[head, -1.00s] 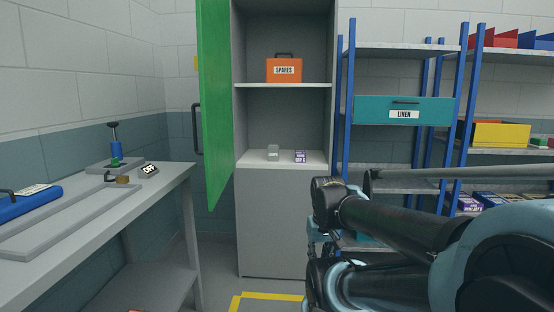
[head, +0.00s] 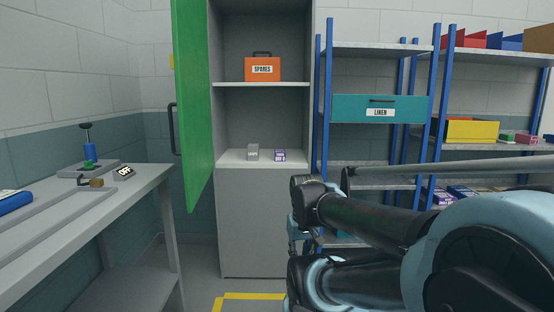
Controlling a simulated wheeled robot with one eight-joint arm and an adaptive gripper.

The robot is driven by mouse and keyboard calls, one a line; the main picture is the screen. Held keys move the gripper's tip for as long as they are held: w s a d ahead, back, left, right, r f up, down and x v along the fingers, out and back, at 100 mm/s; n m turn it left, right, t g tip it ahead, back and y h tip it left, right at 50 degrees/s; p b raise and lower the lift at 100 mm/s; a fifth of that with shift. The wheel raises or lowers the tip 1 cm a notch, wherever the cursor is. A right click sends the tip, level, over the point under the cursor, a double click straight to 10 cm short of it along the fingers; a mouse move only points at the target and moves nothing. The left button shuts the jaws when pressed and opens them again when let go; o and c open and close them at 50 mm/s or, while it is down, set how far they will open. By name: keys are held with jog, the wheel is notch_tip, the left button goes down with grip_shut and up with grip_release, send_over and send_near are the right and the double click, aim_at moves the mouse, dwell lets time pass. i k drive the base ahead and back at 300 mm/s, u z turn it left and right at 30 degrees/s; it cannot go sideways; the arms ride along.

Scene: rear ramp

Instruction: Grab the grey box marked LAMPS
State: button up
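A small grey box (head: 253,152) stands on the cabinet's lower shelf, left of a small purple-and-white box (head: 280,155). Its marking is too small to read at this distance. My arm is folded across the lower right of the head view, well in front of and to the right of the grey box. Parts that may be my gripper (head: 299,236) show behind the arm links, mostly hidden. I cannot make out its fingers or whether they hold anything.
The grey cabinet (head: 250,215) stands open, its green door (head: 192,100) swung out on the left. An orange SPARES case (head: 262,70) is on the upper shelf. A workbench (head: 140,190) is at left; shelving with a teal LINEN drawer (head: 350,108) is at right. Yellow floor tape (head: 250,296) lies before the cabinet.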

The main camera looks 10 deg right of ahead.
aim_at(253, 148)
jog(key=u, duration=0.1)
jog(key=i, duration=1.1)
jog(key=z, duration=0.5)
jog(key=i, duration=0.8)
jog(key=z, duration=0.35)
